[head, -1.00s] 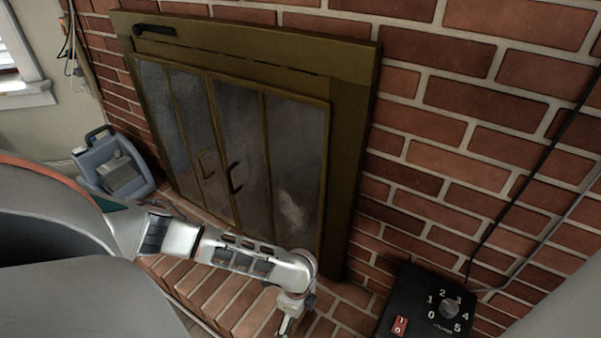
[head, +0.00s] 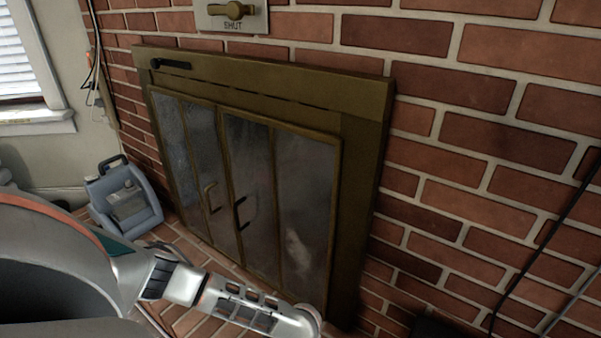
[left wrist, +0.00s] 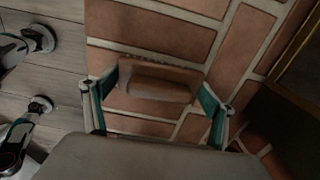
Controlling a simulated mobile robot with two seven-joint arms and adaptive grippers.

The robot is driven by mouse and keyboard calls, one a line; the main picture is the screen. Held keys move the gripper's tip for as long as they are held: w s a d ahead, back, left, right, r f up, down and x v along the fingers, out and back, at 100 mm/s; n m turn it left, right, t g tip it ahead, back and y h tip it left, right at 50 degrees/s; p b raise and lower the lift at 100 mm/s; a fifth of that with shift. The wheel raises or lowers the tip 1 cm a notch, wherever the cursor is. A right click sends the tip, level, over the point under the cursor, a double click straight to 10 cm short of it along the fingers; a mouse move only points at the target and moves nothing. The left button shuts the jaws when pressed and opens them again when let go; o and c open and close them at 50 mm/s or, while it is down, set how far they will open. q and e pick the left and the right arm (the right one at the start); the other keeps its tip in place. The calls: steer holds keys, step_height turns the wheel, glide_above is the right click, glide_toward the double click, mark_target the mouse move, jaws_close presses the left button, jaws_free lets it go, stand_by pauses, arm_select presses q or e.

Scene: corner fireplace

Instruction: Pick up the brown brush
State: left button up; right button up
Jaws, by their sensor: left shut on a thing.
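The brown brush (left wrist: 150,88) shows in the left wrist view as a brown block with a raised, rounded handle along its top. My left gripper (left wrist: 160,78) is shut on it, with one teal-edged finger at each end of the brush. Brick lies beneath and around the brush; I cannot tell whether the brush touches the brick or is held just above it. In the head view my left arm reaches in from the left, and its gripper and the brush are below the picture's edge.
The brass-framed fireplace doors (head: 260,190) are closed behind my arm. A lever plate marked SHUT (head: 232,18) is on the wall above. A grey-blue container (head: 124,200) stands at left. Cables hang at right. Grey plank floor (left wrist: 50,80) borders the brick.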

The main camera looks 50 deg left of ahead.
arm_select(q)
steer(key=shift+w+r, duration=0.1)
steer(key=shift+r, duration=0.45)
steer(key=r, duration=0.1)
steer(key=r+p, duration=0.1)
steer(key=r, duration=0.1)
steer(key=r+p, duration=0.1)
steer(key=shift+w+r, duration=0.15)
steer(key=shift+w, duration=0.1)
step_height(320, 180, up, 2)
steer(key=shift+w+r+p, duration=0.15)
steer(key=shift+r+p, duration=0.1)
steer(key=shift+p, duration=0.55)
step_height(320, 180, up, 12)
steer(key=s+p, duration=0.1)
steer(key=p, duration=0.4)
arm_select(e)
steer(key=s+d+f+n+g+h, duration=0.1)
steer(key=s+d+f+n+h, duration=0.1)
steer(key=d, duration=0.5)
steer(key=shift+s+f+g, duration=0.2)
steer(key=shift+f+g, duration=0.2)
steer(key=shift+f, duration=0.25)
